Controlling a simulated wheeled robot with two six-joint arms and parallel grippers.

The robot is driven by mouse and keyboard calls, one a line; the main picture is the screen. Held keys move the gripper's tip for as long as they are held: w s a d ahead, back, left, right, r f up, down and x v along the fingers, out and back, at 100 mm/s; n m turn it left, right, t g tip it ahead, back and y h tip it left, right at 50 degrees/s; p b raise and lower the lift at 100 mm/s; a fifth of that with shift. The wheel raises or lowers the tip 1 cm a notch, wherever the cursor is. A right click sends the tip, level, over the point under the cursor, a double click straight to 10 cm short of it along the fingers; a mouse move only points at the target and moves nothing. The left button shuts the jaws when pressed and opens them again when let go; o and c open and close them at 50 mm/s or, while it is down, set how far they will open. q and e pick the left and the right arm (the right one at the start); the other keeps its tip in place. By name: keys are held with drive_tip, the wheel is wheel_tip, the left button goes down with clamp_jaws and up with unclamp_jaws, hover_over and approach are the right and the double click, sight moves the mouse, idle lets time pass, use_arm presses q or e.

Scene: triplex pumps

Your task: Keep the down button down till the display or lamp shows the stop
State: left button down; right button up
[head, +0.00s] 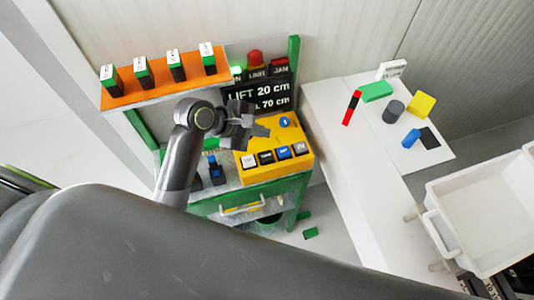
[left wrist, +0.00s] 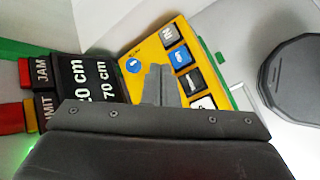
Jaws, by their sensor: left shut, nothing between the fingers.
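The yellow control box (head: 288,134) has a row of several buttons on its front: a white one (head: 248,161), a black one (head: 266,157), a blue one (head: 284,153) and a grey one (head: 299,148). Their labels are too small to read surely, so I cannot tell which is the down button. My left gripper (head: 262,131) is shut and empty over the box; in the left wrist view its fingers (left wrist: 160,86) cover part of the top, beside the buttons. I cannot tell whether it touches. The black display (head: 262,95) reads "LIFT 20 cm" and a partly hidden "70 cm".
Behind the display are a red dome lamp (head: 255,57) over a LIMIT label, a red JAM lamp (head: 280,63) and a green lamp (head: 237,71). An orange shelf (head: 150,91) with several blocks hangs left. A white table (head: 345,130) and white bin (head: 480,195) stand right.

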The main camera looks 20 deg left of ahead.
use_arm(q)
drive_tip(key=b, duration=0.6)
hover_over(262, 157)
wheel_tip(262, 157, down, 7)
drive_tip(key=shift+w+r, duration=0.1)
drive_tip(key=shift+r, duration=0.1)
drive_tip(key=shift+f, duration=1.1)
use_arm(e)
drive_tip(key=f, duration=0.5)
drive_tip(key=shift+w+d+f, duration=0.35)
drive_tip(key=shift+d+f, duration=0.05)
drive_tip(key=shift+a, duration=0.15)
use_arm(q)
drive_tip(key=shift+f+p, duration=0.3)
drive_tip(key=shift+p, duration=0.15)
drive_tip(key=shift+f, duration=0.15)
use_arm(e)
drive_tip(key=shift+r, duration=0.35)
